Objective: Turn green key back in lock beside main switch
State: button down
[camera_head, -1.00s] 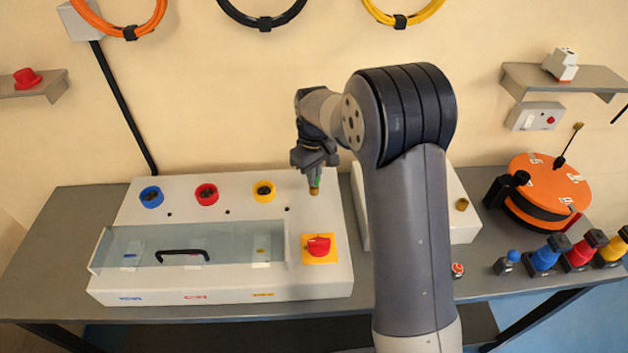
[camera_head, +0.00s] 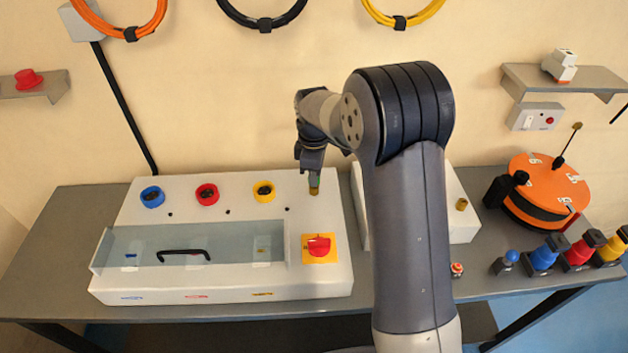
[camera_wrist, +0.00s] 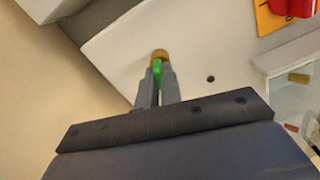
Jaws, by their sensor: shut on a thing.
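The green key (camera_wrist: 157,67) sits in a brass lock (camera_wrist: 159,55) on the white box in the wrist view. My gripper (camera_wrist: 156,80) is shut on the key, with a finger on each side of it. In the head view my gripper (camera_head: 313,175) points down at the brass lock (camera_head: 314,191), and only a little green shows. The main switch (camera_head: 319,246) is a red knob on a yellow plate, below the lock on the same box. The key's exact angle in the lock is hard to tell.
The white box (camera_head: 240,215) has blue (camera_head: 152,197), red (camera_head: 206,194) and yellow (camera_head: 263,190) ringed sockets and a clear cover with a black handle (camera_head: 184,255). A second white box with a brass lock (camera_head: 461,204) stands right, partly behind my arm. An orange reel (camera_head: 545,185) stands farther right.

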jog(key=shift+n, duration=0.9)
jog(key=shift+n, duration=1.2)
jog(key=c, duration=1.5)
grip_release()
jog(key=shift+r, duration=0.1)
notch_tip(320, 180, up, 11)
jog(key=shift+f+b, duration=0.15)
jog(key=shift+b, duration=0.55)
